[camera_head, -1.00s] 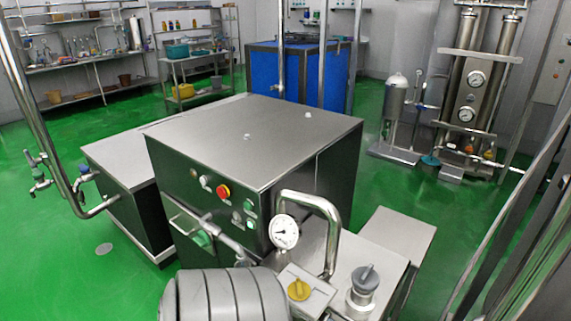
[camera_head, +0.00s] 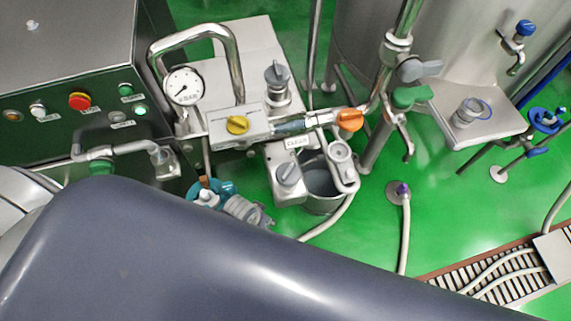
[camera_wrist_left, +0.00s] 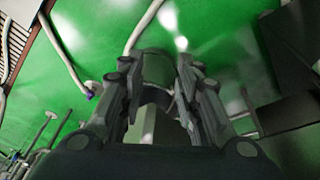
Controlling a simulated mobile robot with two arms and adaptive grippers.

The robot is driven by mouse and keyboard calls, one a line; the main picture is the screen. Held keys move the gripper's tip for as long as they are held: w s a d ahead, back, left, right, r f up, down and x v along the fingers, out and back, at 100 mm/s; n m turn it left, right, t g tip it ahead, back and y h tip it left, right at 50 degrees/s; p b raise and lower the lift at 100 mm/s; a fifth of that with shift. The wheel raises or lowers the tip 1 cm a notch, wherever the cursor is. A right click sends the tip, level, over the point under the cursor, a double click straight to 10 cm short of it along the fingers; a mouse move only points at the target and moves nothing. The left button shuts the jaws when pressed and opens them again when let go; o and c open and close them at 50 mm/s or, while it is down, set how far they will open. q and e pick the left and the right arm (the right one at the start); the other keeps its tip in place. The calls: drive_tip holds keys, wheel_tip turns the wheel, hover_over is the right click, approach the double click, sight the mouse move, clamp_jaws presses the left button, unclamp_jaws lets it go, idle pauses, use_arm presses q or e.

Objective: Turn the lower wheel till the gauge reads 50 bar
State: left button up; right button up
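The round white gauge (camera_head: 184,87) stands at the left of the pipework in the head view. Its needle points to the lower left, but the figures are too small to read. A grey knob (camera_head: 277,73) sits upper, and another grey knob (camera_head: 289,175) sits lower, beside a small labelled plate. I cannot tell for sure which is the lower wheel. My left gripper (camera_wrist_left: 156,82) shows in the left wrist view with its fingers apart and nothing between them touching; a grey bucket lies beyond. In the head view, my grey-blue arm covers the lower left and hides what is beneath.
A grey bucket (camera_head: 325,190) stands below. A control cabinet (camera_head: 70,45) is left, a steel tank (camera_head: 435,45) right. A purple-capped drain (camera_head: 402,190) is on the floor.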

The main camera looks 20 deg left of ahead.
use_arm(q)
drive_tip(key=w+d+r+h, duration=0.1)
drive_tip(key=w+d+r, duration=0.15)
drive_tip(key=r, duration=0.55)
drive_tip(key=w+d+r, duration=0.2)
drive_tip(key=d+r, duration=0.1)
drive_tip(key=r, duration=0.5)
wheel_tip(320, 180, up, 9)
drive_tip(key=g+y+b, duration=0.1)
drive_tip(key=g+y, duration=0.1)
drive_tip(key=g, duration=0.1)
hover_over(288, 170)
wheel_tip(288, 170, down, 11)
drive_tip(key=shift+w, duration=0.1)
use_arm(e)
drive_tip(key=shift+w+d+f, duration=0.3)
drive_tip(key=shift+d+f, duration=0.05)
drive_tip(key=shift+f, duration=0.3)
use_arm(q)
clamp_jaws()
use_arm(e)
drive_tip(key=shift+a, duration=0.2)
